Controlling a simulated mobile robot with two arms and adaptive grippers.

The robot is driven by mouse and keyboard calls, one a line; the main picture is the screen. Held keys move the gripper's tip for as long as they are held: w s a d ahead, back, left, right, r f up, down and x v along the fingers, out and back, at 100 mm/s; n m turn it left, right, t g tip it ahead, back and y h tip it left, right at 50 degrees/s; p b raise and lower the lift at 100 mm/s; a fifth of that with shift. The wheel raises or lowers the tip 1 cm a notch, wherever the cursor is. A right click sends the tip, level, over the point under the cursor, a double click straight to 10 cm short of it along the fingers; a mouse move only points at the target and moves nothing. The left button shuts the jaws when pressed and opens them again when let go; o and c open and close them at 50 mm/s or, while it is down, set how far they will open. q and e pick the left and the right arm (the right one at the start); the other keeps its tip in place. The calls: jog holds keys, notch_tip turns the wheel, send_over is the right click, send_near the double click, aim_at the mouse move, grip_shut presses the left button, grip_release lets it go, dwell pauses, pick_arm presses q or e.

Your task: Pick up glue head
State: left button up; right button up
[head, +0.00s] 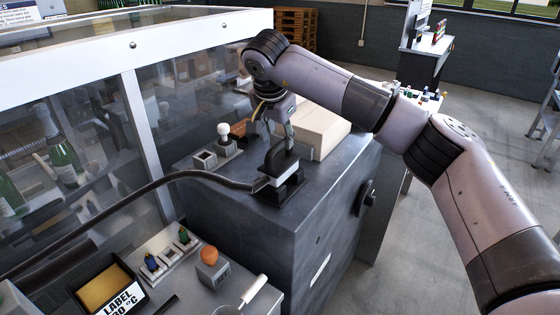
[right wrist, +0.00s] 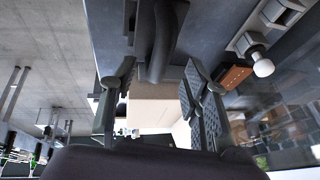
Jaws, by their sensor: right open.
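The glue head (head: 280,164) is a dark block with a rounded upright grip and a pale band, seated in a black holder (head: 279,194) on top of the dark cabinet. A thick black hose (head: 190,175) runs from it to the left. My right gripper (head: 274,130) hangs from above, right over the glue head's grip, its fingers apart. In the right wrist view, the dark grip (right wrist: 160,40) shows between the two spread fingers (right wrist: 155,90); I cannot tell whether they touch it. My left gripper is not in view.
A cream box (head: 318,130) stands behind the glue head on the cabinet (head: 330,190). A white knob (head: 223,130) and grey blocks stand to the left, near the clear-walled machine (head: 135,110). A labelled bin (head: 108,285) and an orange-topped block (head: 210,262) are in front.

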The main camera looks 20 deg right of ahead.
aim_at(280, 143)
jog(key=p+x, duration=0.3)
jog(key=x, duration=0.2)
jog(key=shift+w+d+f, duration=0.1)
jog(key=shift+w+d, duration=0.1)
jog(key=shift+d, duration=0.05)
jog(key=shift+w+f, duration=0.1)
jog(key=shift+f, duration=0.1)
jog(key=shift+c, duration=0.5)
grip_shut()
jog(key=shift+r, duration=0.15)
